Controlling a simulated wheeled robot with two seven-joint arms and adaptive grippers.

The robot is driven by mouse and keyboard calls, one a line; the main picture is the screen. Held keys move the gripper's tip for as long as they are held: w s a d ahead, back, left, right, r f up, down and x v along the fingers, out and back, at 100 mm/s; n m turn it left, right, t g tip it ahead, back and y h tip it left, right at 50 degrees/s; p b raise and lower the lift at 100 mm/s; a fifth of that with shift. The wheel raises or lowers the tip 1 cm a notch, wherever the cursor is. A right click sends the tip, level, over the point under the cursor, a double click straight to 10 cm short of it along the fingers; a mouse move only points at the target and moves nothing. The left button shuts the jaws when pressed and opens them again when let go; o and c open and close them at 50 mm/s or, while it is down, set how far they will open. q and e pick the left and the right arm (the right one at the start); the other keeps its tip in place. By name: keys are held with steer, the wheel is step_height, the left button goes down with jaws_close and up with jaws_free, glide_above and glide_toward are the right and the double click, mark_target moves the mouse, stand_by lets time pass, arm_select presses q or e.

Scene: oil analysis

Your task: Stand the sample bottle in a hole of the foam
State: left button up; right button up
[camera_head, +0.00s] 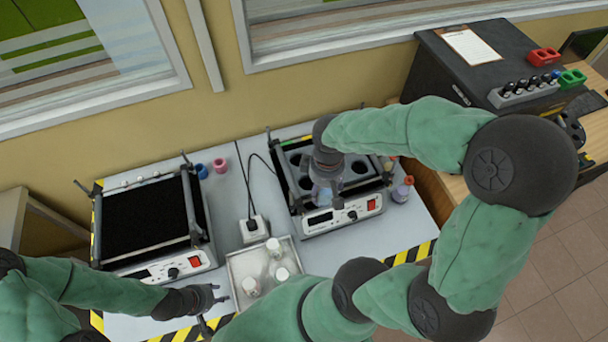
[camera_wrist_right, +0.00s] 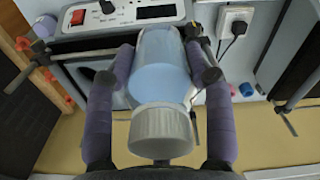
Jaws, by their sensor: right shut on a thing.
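My right gripper (camera_head: 325,182) is shut on the sample bottle (camera_wrist_right: 160,72), which has a white cap and a pale blue body. In the head view the bottle (camera_head: 322,196) shows below the gripper, over the front left of the foam (camera_head: 376,164) on the right-hand shaker. The right wrist view shows the bottle between the purple-grey fingers, cap toward the camera. The foam has several round dark holes; the gripper hides some. I cannot tell whether the bottle's base is in a hole. My left gripper (camera_head: 212,308) is open and empty near the table's front edge.
The left-hand shaker (camera_head: 150,222) has an empty black top.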

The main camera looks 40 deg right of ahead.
arm_select(q)
steer(key=shift+w+f, duration=0.1)
steer(key=shift+f, duration=0.2)
steer(key=shift+f+b, duration=0.4)
steer(key=shift+b, duration=0.25)
arm_select(e)
steer(key=w+d+f, duration=0.1)
steer(key=w+f, duration=0.2)
steer(key=w+d+f, duration=0.1)
steer(key=w+f, duration=0.2)
steer(key=w, duration=0.1)
steer(key=w+d+f, duration=0.1)
steer(key=w+f, duration=0.2)
steer(key=w, duration=0.1)
steer(key=shift+w+d, duration=0.1)
steer(key=shift+d, duration=0.15)
arm_select(q)
steer(key=shift+f, duration=0.25)
arm_select(e)
steer(key=shift+w+f, duration=0.15)
steer(key=shift+f, duration=1.45)
arm_select(q)
steer(key=shift+b, duration=0.3)
steer(key=shift+f, duration=0.2)
arm_select(e)
steer(key=shift+f, duration=0.15)
steer(key=o, duration=1)
